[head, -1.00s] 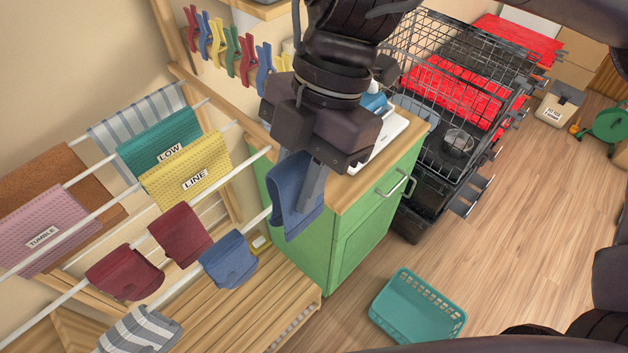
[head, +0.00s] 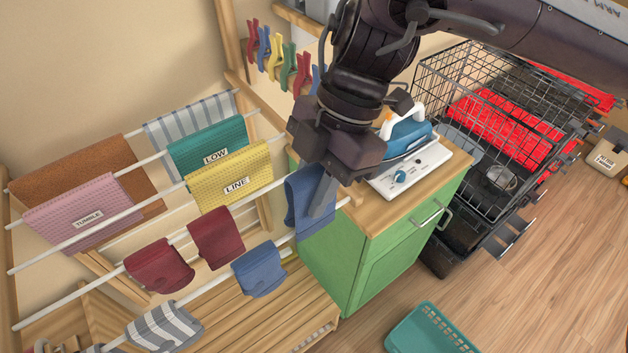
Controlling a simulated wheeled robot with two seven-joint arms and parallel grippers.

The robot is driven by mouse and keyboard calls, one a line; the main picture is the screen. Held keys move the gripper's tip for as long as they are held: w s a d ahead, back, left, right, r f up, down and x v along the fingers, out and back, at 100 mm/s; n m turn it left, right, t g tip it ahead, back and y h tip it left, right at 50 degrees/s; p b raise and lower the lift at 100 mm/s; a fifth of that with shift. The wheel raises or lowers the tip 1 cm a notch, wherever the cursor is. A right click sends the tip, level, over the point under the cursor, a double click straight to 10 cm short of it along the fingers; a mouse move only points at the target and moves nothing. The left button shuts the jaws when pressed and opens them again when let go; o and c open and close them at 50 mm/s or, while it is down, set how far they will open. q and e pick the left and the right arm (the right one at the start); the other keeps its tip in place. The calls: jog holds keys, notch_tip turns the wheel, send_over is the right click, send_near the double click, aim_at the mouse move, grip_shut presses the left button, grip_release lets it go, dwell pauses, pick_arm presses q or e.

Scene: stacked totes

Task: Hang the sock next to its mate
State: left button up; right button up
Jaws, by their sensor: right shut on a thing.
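My right gripper (head: 322,198) points down and is shut on a blue sock (head: 302,212). The sock hangs folded from the fingers at the front rod (head: 342,203) of the drying rack. I cannot tell whether it touches the rod or bears on it. A matching blue sock (head: 259,269) hangs folded over the same rod, a little to the left and apart from the held sock. A grey striped sock (head: 165,328) hangs farther left on that rod. Two dark red socks (head: 159,266) (head: 215,237) hang on the rod behind. My left gripper is not in view.
Yellow (head: 228,180), teal (head: 207,148) and pink (head: 83,212) cloths hang on the rear rods. A green cabinet (head: 385,255) with an iron (head: 408,137) stands close right of the held sock. Clothes pegs (head: 288,62) hang behind. A teal basket (head: 432,330) is on the floor.

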aim_at(313, 230)
jog(key=shift+f+b, duration=3.35)
jog(key=shift+f, duration=1.75)
jog(key=o, duration=1)
jog(key=shift+o, duration=0.2)
